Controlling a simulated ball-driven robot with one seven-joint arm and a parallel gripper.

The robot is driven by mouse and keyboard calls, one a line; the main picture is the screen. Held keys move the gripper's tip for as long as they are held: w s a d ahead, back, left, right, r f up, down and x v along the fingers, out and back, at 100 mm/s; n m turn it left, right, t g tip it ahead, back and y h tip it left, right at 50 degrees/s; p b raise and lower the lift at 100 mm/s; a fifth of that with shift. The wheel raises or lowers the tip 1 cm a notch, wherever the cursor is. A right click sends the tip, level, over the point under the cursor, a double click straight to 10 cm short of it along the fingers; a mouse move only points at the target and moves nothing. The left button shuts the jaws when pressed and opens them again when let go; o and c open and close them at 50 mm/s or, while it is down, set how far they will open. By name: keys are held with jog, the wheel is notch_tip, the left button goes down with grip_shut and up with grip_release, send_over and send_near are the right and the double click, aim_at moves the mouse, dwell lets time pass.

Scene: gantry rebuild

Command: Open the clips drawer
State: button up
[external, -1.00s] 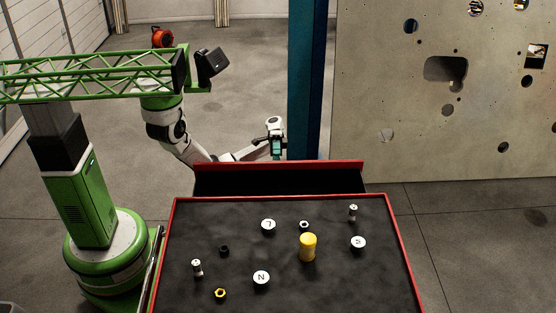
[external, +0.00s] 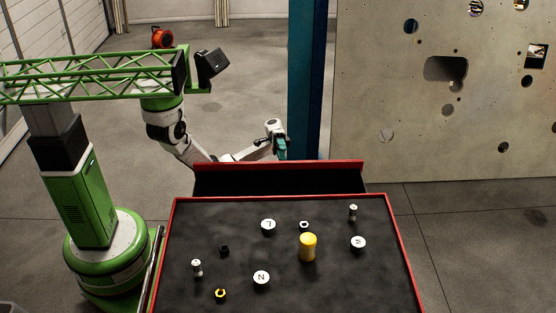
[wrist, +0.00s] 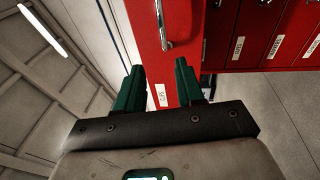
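A drawer (external: 330,165) stands pulled out from the far side of the red cabinet (external: 397,240) in the external view, with its dark inside showing. In the wrist view a red drawer front (wrist: 184,22) stands out past the other fronts. It bears a metal handle (wrist: 165,28) and a small white label (wrist: 162,95), too blurred to read surely. My gripper (external: 284,150) is beyond the drawer's outer edge in the external view. In the wrist view my gripper (wrist: 160,72) has its two green fingers apart, with nothing held between them, and the handle lies beyond their tips.
Other red drawer fronts (wrist: 258,58) with white labels are shut. The cabinet top carries a yellow cylinder (external: 308,247), white discs and small parts. A blue post (external: 306,80) stands close behind my gripper. Open floor lies behind the cabinet.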

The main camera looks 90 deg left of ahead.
notch_tip(320, 180, down, 14)
jog(key=w+d+n+t+y+p, duration=0.15)
jog(key=n+t+y, duration=0.45)
jog(key=n+t, duration=0.95)
jog(key=s+d+r+n+g+h+p, duration=0.2)
jog(key=s+d+n+g+p, duration=0.5)
jog(key=s+n+p, duration=0.75)
jog(key=w+a+r+n+g+p, duration=0.2)
jog(key=w+a+r+n+p, duration=0.2)
jog(key=r, duration=0.3)
jog(key=w+a+r+n+g+p, duration=0.3)
jog(key=a+r+n+p, duration=0.1)
jog(key=r, duration=0.3)
jog(key=p, duration=0.2)
send_near(278, 193)
jog(key=shift+t, duration=0.25)
jog(key=w+d+f, duration=0.1)
jog(key=w+f, duration=0.1)
jog(key=w+d+f, duration=0.2)
jog(key=shift+f, duration=0.1)
